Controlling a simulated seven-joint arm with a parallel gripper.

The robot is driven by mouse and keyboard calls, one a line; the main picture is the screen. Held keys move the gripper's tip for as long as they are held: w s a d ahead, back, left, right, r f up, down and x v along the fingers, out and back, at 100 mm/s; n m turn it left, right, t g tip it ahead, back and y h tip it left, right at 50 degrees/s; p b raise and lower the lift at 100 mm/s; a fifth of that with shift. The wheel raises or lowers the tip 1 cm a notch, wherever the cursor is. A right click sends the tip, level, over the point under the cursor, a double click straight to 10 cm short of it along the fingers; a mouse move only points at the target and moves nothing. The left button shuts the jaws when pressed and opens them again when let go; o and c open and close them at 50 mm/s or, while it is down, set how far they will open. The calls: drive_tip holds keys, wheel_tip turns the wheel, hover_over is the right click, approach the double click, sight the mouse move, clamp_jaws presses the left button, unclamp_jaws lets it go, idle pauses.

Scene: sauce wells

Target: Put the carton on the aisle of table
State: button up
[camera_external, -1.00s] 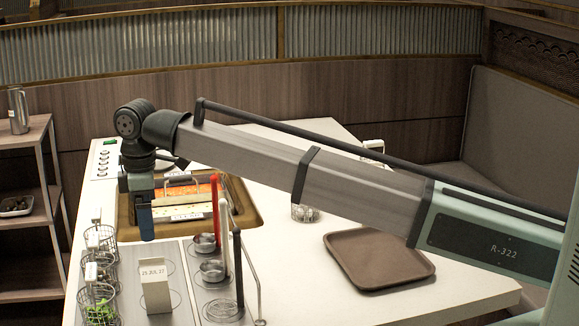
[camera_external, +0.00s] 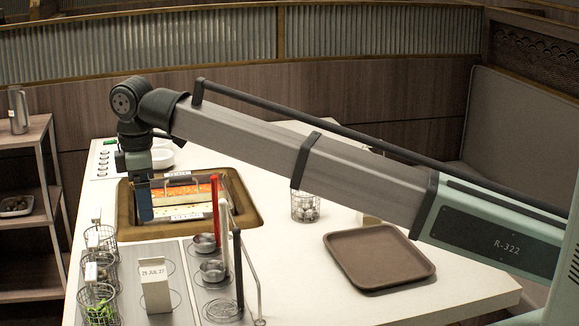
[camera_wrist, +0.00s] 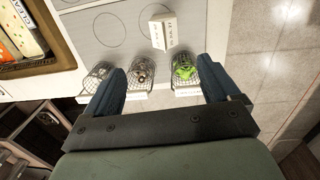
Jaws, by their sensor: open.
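The carton (camera_external: 155,285) is a small white upright box with a date printed on its side. It stands on the grey panel with ring marks near the table's front left, and it also shows at the top of the wrist view (camera_wrist: 163,32). My gripper (camera_external: 146,218) is above the left side of the table, behind the carton and beside the sunken pan. In the wrist view its two blue fingers (camera_wrist: 164,78) are spread apart with nothing held between them. The white table (camera_external: 300,255) has open surface right of the panel.
Several wire baskets (camera_external: 101,238) line the left edge, one holding greens. Ladles with tall red, white and black handles (camera_external: 238,265) stand right of the carton. The pan (camera_external: 247,228) holds coloured soups.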

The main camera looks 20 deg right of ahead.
drive_tip(key=s+d+f+n+t+h, duration=0.2)
drive_tip(key=s+f+n+t, duration=0.15)
drive_tip(key=n+t, duration=0.4)
drive_tip(key=s+a+r+n+t+y, duration=0.2)
drive_tip(key=s+r+n+t, duration=0.2)
drive_tip(key=s+n+t, duration=0.55)
approach(152, 265)
drive_tip(key=shift+n, duration=0.3)
drive_tip(key=w, duration=0.7)
drive_tip(key=shift+f, duration=0.4)
drive_tip(key=shift+w+r, duration=0.1)
drive_tip(key=shift+w, duration=1.2)
drive_tip(key=shift+w+r, duration=0.15)
drive_tip(key=shift+w, duration=1.2)
